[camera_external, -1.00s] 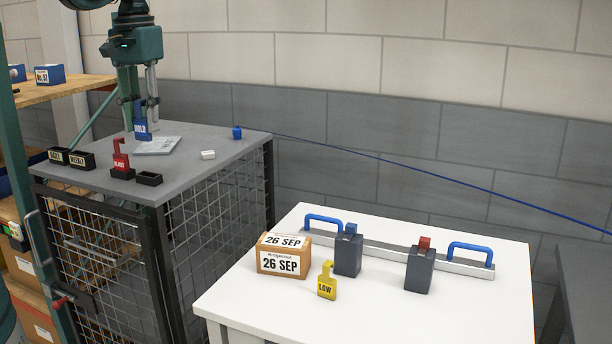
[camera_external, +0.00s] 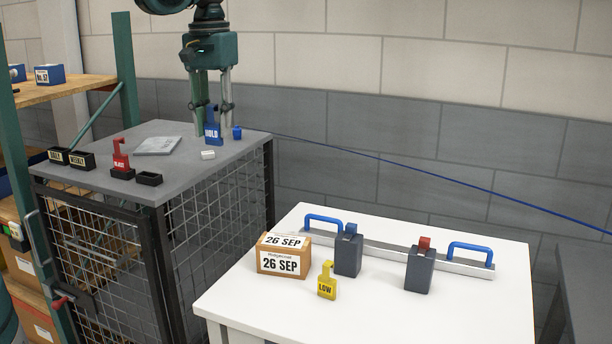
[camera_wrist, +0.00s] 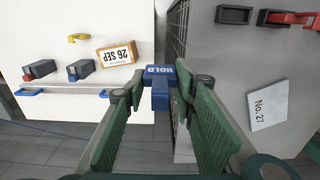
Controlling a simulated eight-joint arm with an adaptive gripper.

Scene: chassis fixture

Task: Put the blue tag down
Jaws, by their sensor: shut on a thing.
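The blue tag (camera_external: 212,131), marked HOLD, is in my gripper (camera_external: 213,110) above the back right part of the grey cage top (camera_external: 105,180). The tag looks upright in the external view. In the wrist view the tag (camera_wrist: 159,76) sits between the tips of my gripper (camera_wrist: 160,88), whose green fingers are shut on it. From these views I cannot tell whether the tag's lower edge touches the grey top.
A grey plate (camera_external: 158,146), a red tag (camera_external: 120,155) in a black holder and an empty black holder (camera_external: 149,179) are further left. A white table (camera_external: 380,312) stands in front.

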